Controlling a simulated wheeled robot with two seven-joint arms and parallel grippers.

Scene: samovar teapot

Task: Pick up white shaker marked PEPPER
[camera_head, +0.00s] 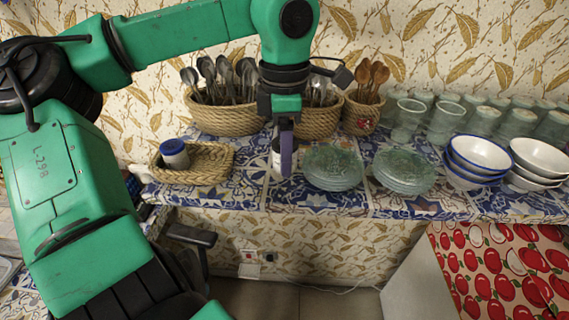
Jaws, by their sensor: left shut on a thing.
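My left gripper (286,150) reaches down from above onto the tiled counter. It is shut on a white shaker (276,158), which shows only in part behind the finger. The shaker is upright, at or just above the counter, and its marking cannot be read. My right gripper is not in view.
Stacked glass plates (332,168) stand close to the right of the gripper, with a second stack (404,171) beyond. Cutlery baskets (226,119) are behind. Glasses (407,121) and bowls (478,155) fill the right side. The counter's front edge is close.

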